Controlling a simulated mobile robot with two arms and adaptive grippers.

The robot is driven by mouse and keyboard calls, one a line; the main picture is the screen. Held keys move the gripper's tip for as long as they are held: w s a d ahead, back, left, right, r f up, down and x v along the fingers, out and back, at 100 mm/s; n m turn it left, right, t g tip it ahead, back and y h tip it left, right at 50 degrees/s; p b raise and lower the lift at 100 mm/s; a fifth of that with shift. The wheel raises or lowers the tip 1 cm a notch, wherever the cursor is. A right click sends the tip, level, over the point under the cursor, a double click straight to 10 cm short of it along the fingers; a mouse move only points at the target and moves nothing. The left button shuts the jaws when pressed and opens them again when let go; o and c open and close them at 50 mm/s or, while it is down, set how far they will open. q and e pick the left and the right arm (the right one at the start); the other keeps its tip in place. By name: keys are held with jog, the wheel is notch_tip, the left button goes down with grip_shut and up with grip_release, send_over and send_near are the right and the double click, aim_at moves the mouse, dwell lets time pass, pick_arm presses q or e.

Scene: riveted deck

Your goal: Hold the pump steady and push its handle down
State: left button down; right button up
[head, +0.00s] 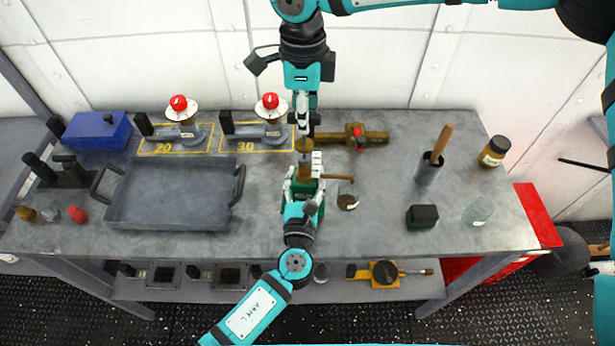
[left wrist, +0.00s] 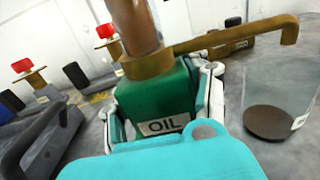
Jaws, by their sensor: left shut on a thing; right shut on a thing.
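The oil pump (head: 318,207) stands upright near the middle of the bench. In the left wrist view its green body (left wrist: 155,103) bears an OIL label, under a brass collar and a spout (left wrist: 235,35) pointing right. My left gripper (head: 304,180) is shut around the green body, white fingers on both sides. The brown upright shaft (left wrist: 133,25) rises from the collar. My right gripper (head: 304,122) reaches down from above and is shut on the handle at the top, which its fingers mostly hide. A clear glass (left wrist: 280,100) with dark liquid stands below the spout.
A grey tray (head: 171,226) lies left of the pump. Two red-topped devices (head: 179,104) (head: 271,101) stand behind on marked spots 20 and 30. A brass valve piece (head: 370,138) lies behind right. A cup with a wooden-handled tool (head: 430,168) stands farther right.

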grip_shut()
jog(key=shift+f, duration=1.85)
jog(key=o, duration=0.7)
grip_release()
jog(key=shift+o, duration=0.2)
jog(key=shift+r, duration=0.1)
notch_tip(320, 180, up, 17)
